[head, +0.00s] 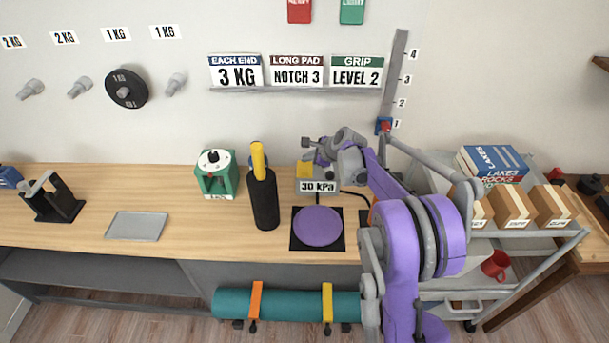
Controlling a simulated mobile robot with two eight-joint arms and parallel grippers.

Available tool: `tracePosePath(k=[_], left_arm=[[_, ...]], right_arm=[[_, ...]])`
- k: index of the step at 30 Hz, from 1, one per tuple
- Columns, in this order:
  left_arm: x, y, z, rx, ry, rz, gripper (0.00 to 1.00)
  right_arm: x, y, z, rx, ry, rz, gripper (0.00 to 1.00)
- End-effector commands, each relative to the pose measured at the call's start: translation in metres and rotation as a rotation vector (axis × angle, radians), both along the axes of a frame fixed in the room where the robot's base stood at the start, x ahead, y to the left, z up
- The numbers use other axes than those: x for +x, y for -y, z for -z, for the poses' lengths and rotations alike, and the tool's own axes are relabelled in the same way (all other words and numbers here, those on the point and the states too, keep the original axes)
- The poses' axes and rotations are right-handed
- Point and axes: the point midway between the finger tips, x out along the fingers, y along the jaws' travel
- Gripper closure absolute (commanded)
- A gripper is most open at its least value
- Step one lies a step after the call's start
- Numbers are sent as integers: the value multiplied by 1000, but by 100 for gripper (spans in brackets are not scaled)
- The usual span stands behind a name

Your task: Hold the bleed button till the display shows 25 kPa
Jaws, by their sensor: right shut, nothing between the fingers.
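The display (317,187) stands on the wooden bench and reads 30 kPa. A yellow part (304,169) shows just behind its upper left; I cannot tell whether this is the bleed button. My right gripper (308,150) is shut and empty. In the picture it is just above the yellow part, and I cannot tell whether it touches anything. My right arm reaches in from the lower right and covers some of the bench right of the display. A round purple pad (318,225) lies on a black square mat in front of the display. My left gripper is out of view.
A black cylinder with a yellow top (264,198) stands left of the display, with a green box with a dial (217,173) beyond it. A grey tray (137,226) lies further left. A cart with books (490,165) and wooden boxes stands right.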

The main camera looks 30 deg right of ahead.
Motion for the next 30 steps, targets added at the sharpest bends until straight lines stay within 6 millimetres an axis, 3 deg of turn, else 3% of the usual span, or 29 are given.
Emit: tracePosePath(k=[1,6,30], left_arm=[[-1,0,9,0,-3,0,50],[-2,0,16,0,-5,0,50],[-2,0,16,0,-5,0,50]], right_arm=[[0,0,11,0,-1,0,100],[0,0,23,0,-1,-1,100],[0,0,23,0,0,0,100]])
